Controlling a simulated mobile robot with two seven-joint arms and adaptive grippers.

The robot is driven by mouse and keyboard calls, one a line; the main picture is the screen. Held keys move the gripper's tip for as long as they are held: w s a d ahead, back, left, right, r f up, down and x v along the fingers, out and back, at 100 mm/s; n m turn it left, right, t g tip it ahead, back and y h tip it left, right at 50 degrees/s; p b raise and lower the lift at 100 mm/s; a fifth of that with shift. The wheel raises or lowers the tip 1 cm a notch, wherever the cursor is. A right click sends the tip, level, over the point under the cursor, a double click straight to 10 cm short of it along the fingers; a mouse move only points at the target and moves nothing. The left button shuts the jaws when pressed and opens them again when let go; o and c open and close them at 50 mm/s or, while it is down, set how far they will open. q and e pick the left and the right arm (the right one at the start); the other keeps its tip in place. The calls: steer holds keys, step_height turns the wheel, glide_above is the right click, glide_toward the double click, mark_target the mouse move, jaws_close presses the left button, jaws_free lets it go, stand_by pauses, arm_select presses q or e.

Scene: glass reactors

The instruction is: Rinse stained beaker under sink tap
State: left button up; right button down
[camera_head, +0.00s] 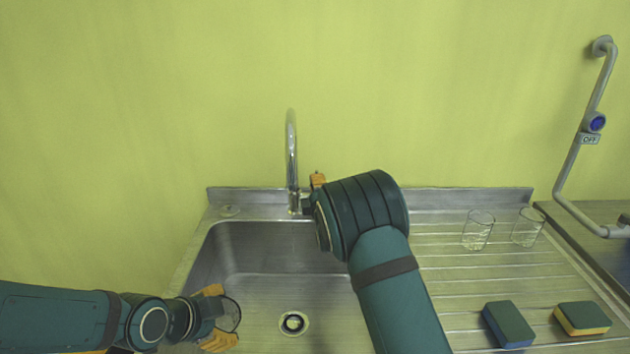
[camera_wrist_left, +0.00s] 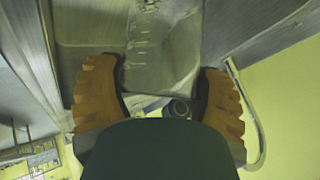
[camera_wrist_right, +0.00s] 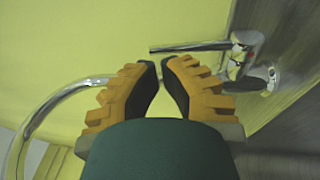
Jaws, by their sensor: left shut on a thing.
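The clear beaker (camera_head: 230,315) is in my left gripper (camera_head: 216,318), low over the left front of the sink (camera_head: 262,268). In the left wrist view, the beaker (camera_wrist_left: 165,50) lies between the two orange fingers; its stain cannot be made out. The curved chrome tap (camera_head: 291,150) stands at the sink's back edge. My right gripper (camera_head: 318,180) is mostly hidden behind its own arm, next to the tap. In the right wrist view, its fingertips (camera_wrist_right: 160,64) are close together with a narrow empty gap, near the tap lever (camera_wrist_right: 190,47).
Two clear glasses stand on the ribbed drainboard, a left one (camera_head: 478,230) and a right one (camera_head: 527,227). Two sponges, one (camera_head: 508,324) and another (camera_head: 583,318), lie at its front right. The drain (camera_head: 293,323) is uncovered.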

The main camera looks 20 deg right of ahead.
arm_select(q)
steer(key=shift+f, duration=0.1)
arm_select(e)
steer(key=shift+w+d+r, duration=0.1)
steer(key=shift+w+r, duration=0.1)
steer(key=shift+w, duration=0.9)
arm_select(q)
steer(key=shift+f+b, duration=0.7)
steer(key=shift+b, duration=0.1)
steer(key=shift+s, duration=0.1)
steer(key=shift+s+r, duration=0.15)
steer(key=shift+r, duration=0.15)
arm_select(e)
steer(key=shift+w+d+r+g, duration=0.2)
steer(key=shift+w+r, duration=0.1)
steer(key=shift+w, duration=0.15)
steer(key=shift+w+d+r+g, duration=0.1)
steer(key=shift+w+r+g, duration=0.15)
steer(key=shift+w, duration=0.2)
steer(key=shift+r, duration=0.1)
arm_select(q)
steer(key=shift+f, duration=0.1)
